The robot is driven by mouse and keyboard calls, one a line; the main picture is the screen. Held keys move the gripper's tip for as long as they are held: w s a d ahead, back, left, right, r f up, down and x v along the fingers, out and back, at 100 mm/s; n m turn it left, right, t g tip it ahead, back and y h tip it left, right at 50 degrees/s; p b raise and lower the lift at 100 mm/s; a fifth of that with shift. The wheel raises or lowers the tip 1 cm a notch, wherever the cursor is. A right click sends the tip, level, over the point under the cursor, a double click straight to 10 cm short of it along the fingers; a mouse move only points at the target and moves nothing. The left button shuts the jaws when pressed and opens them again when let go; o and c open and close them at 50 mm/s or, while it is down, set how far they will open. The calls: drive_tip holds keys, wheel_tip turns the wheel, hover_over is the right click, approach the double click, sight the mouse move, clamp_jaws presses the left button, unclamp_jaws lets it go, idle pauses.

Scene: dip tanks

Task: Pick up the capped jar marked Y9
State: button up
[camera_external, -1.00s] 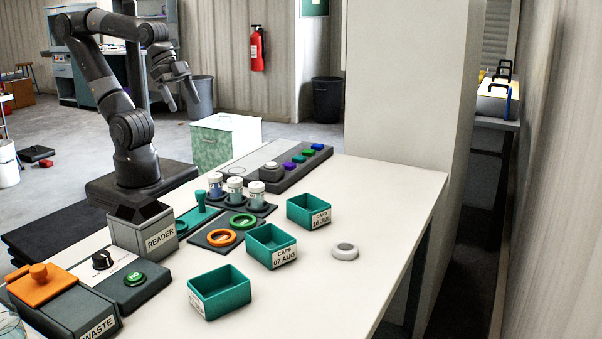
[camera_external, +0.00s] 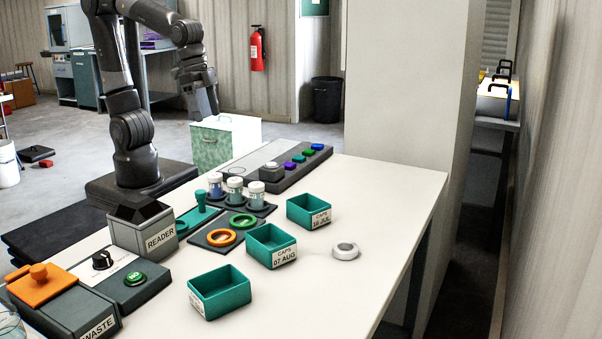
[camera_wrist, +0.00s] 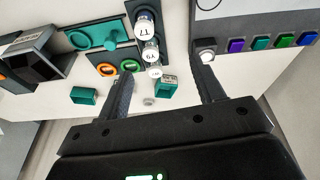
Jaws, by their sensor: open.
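Three white-capped jars stand in a row in a dark rack: a left one (camera_external: 215,185), a middle one (camera_external: 235,189) and a right one (camera_external: 256,194). In the wrist view the middle cap (camera_wrist: 151,53) seems to read Y9 upside down, but the print is small. The top cap (camera_wrist: 146,23) and the lowest cap (camera_wrist: 154,72) bear other marks, which I cannot read surely. My gripper (camera_external: 209,112) is open and empty, high above and behind the jars. In the wrist view its fingers (camera_wrist: 160,72) spread at either side of the lowest jar, well above it.
Teal cap bins (camera_external: 220,292) and a white round piece (camera_external: 345,251) lie in front of the jars. Green (camera_external: 242,222) and orange (camera_external: 222,237) rings lie beside the rack. The reader (camera_external: 142,236) stands left; a button panel (camera_external: 290,170) lies behind right. The table's right side is clear.

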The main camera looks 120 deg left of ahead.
sight(236, 179)
drive_tip(key=w+d+f+g, duration=0.1)
drive_tip(key=w+f, duration=0.1)
drive_tip(key=w, duration=0.1)
drive_tip(key=w+d+f+n+g, duration=0.1)
drive_tip(key=w+f, duration=0.2)
drive_tip(key=w, duration=0.1)
drive_tip(key=w+d+f, duration=0.1)
drive_tip(key=w+f, duration=0.2)
drive_tip(key=w, duration=0.1)
drive_tip(key=shift+d+f+g, duration=0.15)
drive_tip(key=shift+d+g, duration=0.05)
drive_tip(key=shift+g, duration=0.2)
drive_tip(key=shift+w+d+f, duration=0.1)
drive_tip(key=shift+w+f, duration=0.05)
drive_tip(key=shift+f, duration=0.1)
wheel_tip(236, 179, down, 11)
drive_tip(key=shift+w+r, duration=0.1)
drive_tip(key=shift+r, duration=0.05)
drive_tip(key=shift+c, duration=0.3)
drive_tip(key=c, duration=1)
drive_tip(key=shift+r, duration=0.1)
